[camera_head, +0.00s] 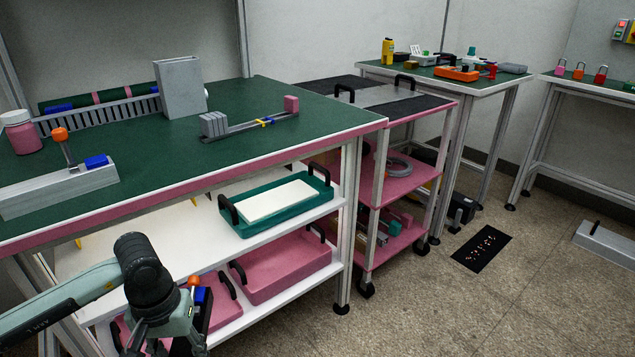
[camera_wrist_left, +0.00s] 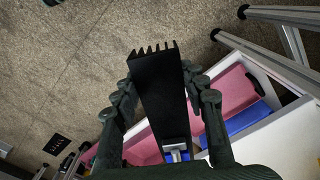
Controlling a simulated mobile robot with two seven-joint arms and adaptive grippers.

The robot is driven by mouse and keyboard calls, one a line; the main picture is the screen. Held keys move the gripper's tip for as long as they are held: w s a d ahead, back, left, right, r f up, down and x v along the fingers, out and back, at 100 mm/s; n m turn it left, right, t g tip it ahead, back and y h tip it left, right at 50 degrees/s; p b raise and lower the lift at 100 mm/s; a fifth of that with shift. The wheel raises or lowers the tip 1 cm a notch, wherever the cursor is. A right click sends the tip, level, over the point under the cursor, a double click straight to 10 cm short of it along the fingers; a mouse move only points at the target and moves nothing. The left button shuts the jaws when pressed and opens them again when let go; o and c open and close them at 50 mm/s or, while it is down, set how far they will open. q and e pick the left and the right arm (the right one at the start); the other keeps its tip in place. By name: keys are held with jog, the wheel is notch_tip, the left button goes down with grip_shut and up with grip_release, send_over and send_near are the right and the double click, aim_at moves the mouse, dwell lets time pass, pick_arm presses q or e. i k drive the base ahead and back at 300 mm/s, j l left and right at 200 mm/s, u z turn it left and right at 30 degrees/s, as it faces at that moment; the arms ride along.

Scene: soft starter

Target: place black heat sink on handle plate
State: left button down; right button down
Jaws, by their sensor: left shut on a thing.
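The black heat sink (camera_wrist_left: 158,95), a long finned block, is between the fingers of my left gripper (camera_wrist_left: 160,98) in the left wrist view, its finned end pointing away. In the head view my left gripper (camera_head: 168,335) is at the bottom left, in front of the workbench's lower shelves and below its top; I cannot clearly make out the heat sink there. The handle plate (camera_head: 378,96), a flat grey plate with two black handles, lies on the pink cart's dark top, far to the right of the gripper. My right gripper is not in view.
The green workbench (camera_head: 310,112) holds a grey rail fixture (camera_head: 245,123) and a grey box (camera_head: 181,88). A teal tray (camera_head: 238,228) and a pink tray (camera_head: 285,275) sit on its shelves. The pink cart (camera_head: 400,185) stands beside it. Open floor (camera_head: 430,310) lies at front right.

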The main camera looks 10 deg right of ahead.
aim_at(382, 97)
jog(key=i+l, duration=0.25)
jog(key=l, duration=0.4)
jog(key=i+l, duration=0.2)
jog(key=l, duration=0.4)
jog(key=i+l, duration=0.25)
jog(key=l, duration=0.4)
jog(key=i+l, duration=0.2)
jog(key=l, duration=0.45)
jog(key=i+l, duration=0.25)
jog(key=l, duration=0.4)
jog(key=i+l, duration=0.25)
jog(key=l, duration=0.35)
jog(key=i+l, duration=0.2)
jog(key=l, duration=0.45)
jog(key=i+l, duration=0.25)
jog(key=l, duration=0.4)
